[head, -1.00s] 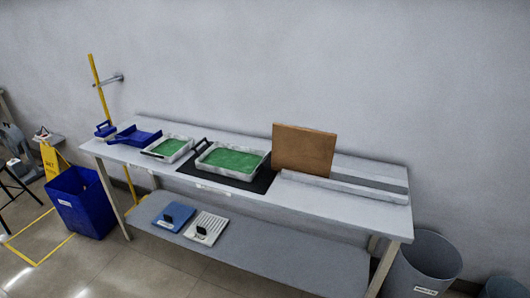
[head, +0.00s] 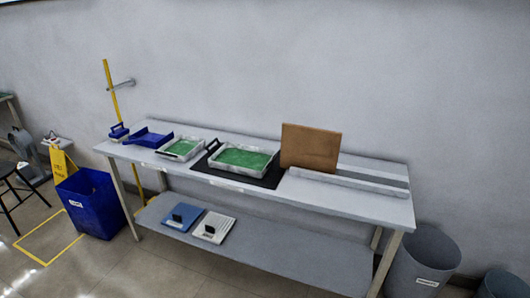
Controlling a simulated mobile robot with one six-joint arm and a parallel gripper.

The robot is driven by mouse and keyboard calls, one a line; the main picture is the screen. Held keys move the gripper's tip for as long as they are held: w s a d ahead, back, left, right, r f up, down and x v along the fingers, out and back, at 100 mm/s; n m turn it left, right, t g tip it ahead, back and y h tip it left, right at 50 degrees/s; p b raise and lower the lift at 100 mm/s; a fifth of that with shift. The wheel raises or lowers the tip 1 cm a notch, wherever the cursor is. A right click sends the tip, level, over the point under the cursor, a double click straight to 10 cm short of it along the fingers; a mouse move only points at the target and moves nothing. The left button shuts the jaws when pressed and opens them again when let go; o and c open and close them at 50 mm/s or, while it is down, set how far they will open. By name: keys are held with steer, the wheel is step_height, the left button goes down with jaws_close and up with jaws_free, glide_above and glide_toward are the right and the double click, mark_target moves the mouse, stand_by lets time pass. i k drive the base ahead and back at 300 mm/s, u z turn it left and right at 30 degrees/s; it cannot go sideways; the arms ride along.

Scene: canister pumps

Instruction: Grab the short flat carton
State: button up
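A brown, flat, upright rectangular piece (head: 311,148) stands at the back of the grey workbench (head: 350,203), right of the middle. It could be a carton or a board; I cannot tell which, and no other carton-like thing is clear. Its lower front is partly hidden by a long pale raised strip (head: 345,183). My gripper is not in view.
A green-filled white tray (head: 270,172) lies on a black mat. A smaller one (head: 164,152) and a blue tray (head: 152,138) are further left. A blue bin (head: 92,205) and a grey bin (head: 425,262) flank the bench. Pads lie on the lower shelf (head: 250,250).

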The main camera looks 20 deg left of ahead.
mark_target(317, 150)
steer(key=u, duration=0.4)
steer(key=k, duration=0.3)
steer(key=u, duration=1.8)
steer(key=k, duration=0.65)
steer(key=z, duration=0.45)
steer(key=i, duration=1.55)
steer(key=u, duration=0.15)
